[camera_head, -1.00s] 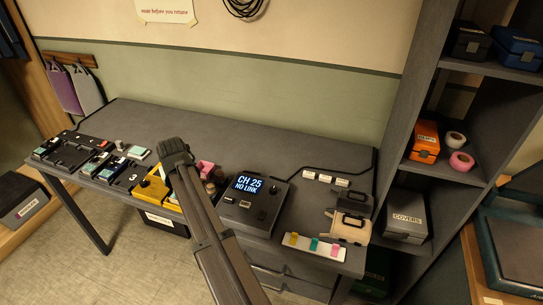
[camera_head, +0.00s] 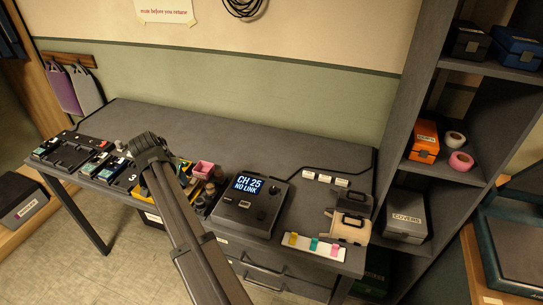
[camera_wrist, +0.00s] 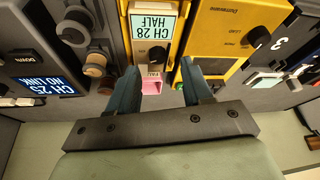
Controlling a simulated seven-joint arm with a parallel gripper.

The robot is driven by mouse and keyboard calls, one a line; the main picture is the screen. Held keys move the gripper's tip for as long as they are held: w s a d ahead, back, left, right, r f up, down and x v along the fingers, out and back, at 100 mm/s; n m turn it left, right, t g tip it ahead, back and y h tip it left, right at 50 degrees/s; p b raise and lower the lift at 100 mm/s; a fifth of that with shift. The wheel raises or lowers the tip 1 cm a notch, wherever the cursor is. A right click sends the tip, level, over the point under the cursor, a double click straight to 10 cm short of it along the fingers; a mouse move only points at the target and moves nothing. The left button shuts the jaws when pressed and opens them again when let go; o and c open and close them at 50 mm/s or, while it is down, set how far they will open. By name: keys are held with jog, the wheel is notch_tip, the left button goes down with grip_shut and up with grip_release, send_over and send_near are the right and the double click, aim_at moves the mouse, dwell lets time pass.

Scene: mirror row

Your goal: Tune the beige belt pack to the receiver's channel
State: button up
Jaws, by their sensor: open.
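The receiver (camera_head: 249,205) stands on the bench, its lit screen reading CH 25 NO LINK; part of it shows at the left of the wrist view (camera_wrist: 48,74). A beige pack-like case (camera_head: 349,228) with a black handle or clip sits at the bench's right end; no screen on it is visible. A yellow-edged unit (camera_wrist: 124,22) in the wrist view shows CH 28 HALF above a dark knob (camera_wrist: 157,55). I cannot tell whether this is the beige belt pack. My gripper (camera_wrist: 160,72) is open, its fingers apart near that knob. In the head view my arm hides this spot.
A yellow unit (camera_wrist: 226,45) stands beside the CH 28 unit. A strip with coloured tabs (camera_head: 314,246) and a dark case (camera_head: 354,201) are at the right. The bench's back middle is clear.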

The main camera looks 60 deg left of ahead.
jog(key=w+v, duration=0.1)
jog(key=v, duration=0.9)
jog(key=w+d+m, duration=0.1)
jog(key=w+d, duration=0.2)
jog(key=w, duration=0.6)
jog(key=w+d+m, duration=0.1)
jog(key=w+d, duration=0.3)
jog(key=w, duration=0.5)
jog(key=w+d+m+h, duration=0.1)
jog(key=w+d+m, duration=0.1)
jog(key=w, duration=0.8)
jog(key=shift+d+r, duration=0.35)
jog(key=shift+d, duration=0.45)
